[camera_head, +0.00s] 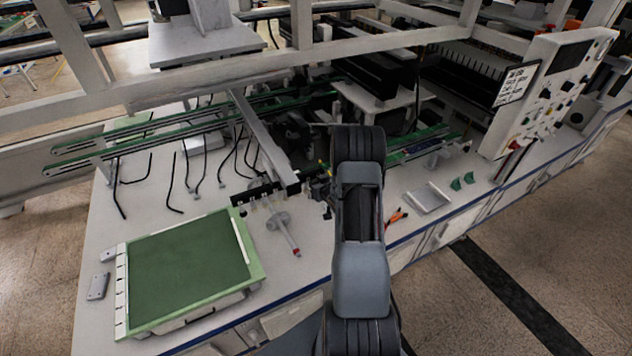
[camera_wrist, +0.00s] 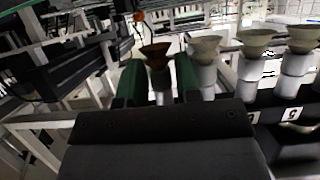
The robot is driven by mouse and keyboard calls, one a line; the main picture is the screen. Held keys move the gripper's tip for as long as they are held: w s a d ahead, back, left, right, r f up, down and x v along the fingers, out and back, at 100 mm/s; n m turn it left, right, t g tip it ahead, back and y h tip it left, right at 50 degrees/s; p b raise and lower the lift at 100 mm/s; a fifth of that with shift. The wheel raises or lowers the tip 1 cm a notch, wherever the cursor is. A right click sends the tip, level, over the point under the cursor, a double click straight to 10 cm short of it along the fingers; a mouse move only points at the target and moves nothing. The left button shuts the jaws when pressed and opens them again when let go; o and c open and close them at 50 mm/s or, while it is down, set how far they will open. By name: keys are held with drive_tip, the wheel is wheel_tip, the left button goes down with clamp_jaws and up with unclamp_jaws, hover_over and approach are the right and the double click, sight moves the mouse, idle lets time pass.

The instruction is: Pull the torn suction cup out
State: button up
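In the wrist view, a brown, darker suction cup (camera_wrist: 155,52) stands on a pale stem between the two green fingers of my gripper (camera_wrist: 159,82). Its colour differs from its neighbours; I cannot make out a tear. The fingers are on either side of the stem, very close to it; I cannot tell whether they touch it. Paler cups stand in a row to the right, the nearest being a beige cup (camera_wrist: 205,48). In the head view, my arm hides most of the gripper and this cup near the end of the dark cup bar (camera_head: 265,192).
A green mat (camera_head: 190,270) on a pale tray lies at the table's left front. A shallow grey tray (camera_head: 428,198), orange-handled pliers (camera_head: 397,216) and small green pieces (camera_head: 462,181) lie right of my arm. Gantry beams (camera_head: 265,135) and green rails cross behind.

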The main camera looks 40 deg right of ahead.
drive_tip(key=shift+w+f, duration=0.15)
drive_tip(key=shift+w, duration=0.2)
drive_tip(key=shift+c, duration=0.5)
clamp_jaws()
